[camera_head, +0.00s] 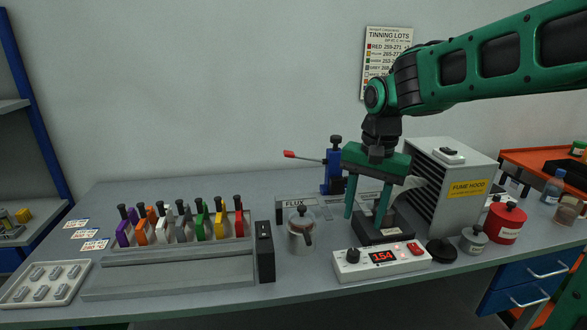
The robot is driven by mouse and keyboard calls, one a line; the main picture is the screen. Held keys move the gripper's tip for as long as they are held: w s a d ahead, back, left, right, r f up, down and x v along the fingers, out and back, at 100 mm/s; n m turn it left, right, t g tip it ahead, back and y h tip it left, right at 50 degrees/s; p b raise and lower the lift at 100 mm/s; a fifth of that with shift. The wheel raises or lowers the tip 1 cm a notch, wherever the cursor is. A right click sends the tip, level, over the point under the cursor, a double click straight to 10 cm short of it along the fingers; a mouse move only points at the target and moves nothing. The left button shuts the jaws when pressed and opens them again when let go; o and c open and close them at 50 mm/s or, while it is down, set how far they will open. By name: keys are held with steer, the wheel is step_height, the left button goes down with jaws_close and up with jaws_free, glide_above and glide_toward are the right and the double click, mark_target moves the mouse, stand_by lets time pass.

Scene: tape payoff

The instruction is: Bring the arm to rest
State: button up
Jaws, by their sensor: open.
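My green arm reaches in from the upper right of the head view. My gripper (367,210) points down with its two green fingers apart and nothing visible between them. It hangs over the back middle of the bench, in front of the fume hood (452,187) and just right of the blue stand (333,172). The fingertips overlap the dark base behind the white control box (381,262) in this view. I cannot tell how far above the base they are.
Colored tape holders (201,221) stand in a row on the left. A metal pot (300,232) stands left of the control box. A red container (506,224) and a grey jar (474,239) stand on the right. A tray (45,283) lies front left. The air above the left bench is clear.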

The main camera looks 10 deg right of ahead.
steer(key=s+d+f, duration=0.3)
steer(key=s+d, duration=0.5)
steer(key=s, duration=0.3)
steer(key=s+d+f+n, duration=0.1)
steer(key=s+d+f, duration=0.2)
steer(key=s+d, duration=0.4)
steer(key=s, duration=0.5)
steer(key=shift+s+d+f, duration=0.15)
steer(key=shift+s+d, duration=0.05)
steer(key=shift+d, duration=0.15)
steer(key=shift+w+g, duration=0.15)
steer(key=shift+g, duration=0.15)
steer(key=shift+w+f, duration=0.25)
steer(key=shift+w, duration=0.25)
